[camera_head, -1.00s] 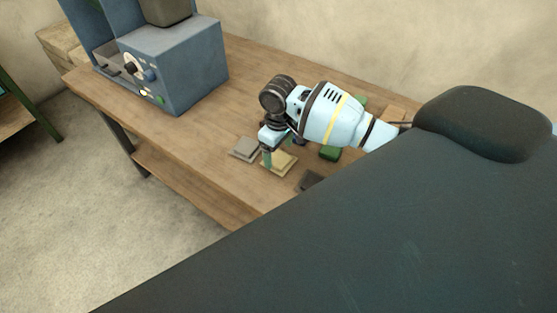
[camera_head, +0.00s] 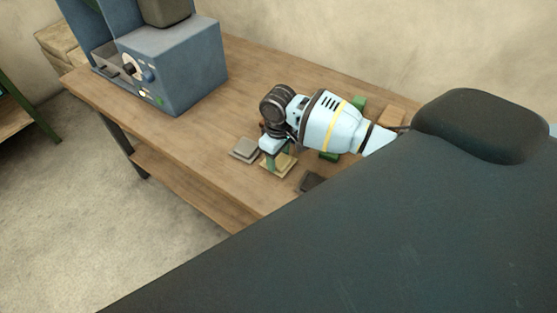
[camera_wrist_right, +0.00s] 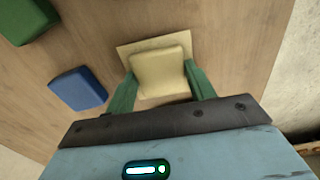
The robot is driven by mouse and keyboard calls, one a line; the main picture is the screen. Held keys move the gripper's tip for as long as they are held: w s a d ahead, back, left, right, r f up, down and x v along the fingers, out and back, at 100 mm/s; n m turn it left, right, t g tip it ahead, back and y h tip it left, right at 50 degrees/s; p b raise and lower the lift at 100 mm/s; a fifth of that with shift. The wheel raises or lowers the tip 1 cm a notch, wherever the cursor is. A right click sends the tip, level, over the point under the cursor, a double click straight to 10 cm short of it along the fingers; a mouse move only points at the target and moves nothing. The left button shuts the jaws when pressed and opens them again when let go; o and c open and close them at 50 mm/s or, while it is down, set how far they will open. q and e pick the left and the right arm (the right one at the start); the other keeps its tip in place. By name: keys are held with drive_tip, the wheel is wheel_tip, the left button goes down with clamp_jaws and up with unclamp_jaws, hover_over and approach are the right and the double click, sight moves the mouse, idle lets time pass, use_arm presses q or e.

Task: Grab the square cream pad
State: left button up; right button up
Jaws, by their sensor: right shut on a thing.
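The square cream pad (camera_head: 276,160) is on the wooden table, near its front edge. In the right wrist view the cream pad (camera_wrist_right: 160,74) sits between the two green fingers, on a thin, wider cream sheet (camera_wrist_right: 127,49). My right gripper (camera_head: 277,158) points down over the pad and is shut on it, with a finger on each side. The same gripper (camera_wrist_right: 163,88) shows in the right wrist view. Whether the pad is lifted off the sheet, I cannot tell. My left gripper is not in view.
A grey pad (camera_head: 244,149) lies left of the gripper and a dark pad (camera_head: 311,182) lies right of it. A blue pad (camera_wrist_right: 78,89) and a green pad (camera_wrist_right: 25,18) are nearby. A blue machine (camera_head: 178,75) stands at the back left.

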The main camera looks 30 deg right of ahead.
sight(278, 159)
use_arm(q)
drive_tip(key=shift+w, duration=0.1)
use_arm(e)
drive_tip(key=shift+r, duration=0.15)
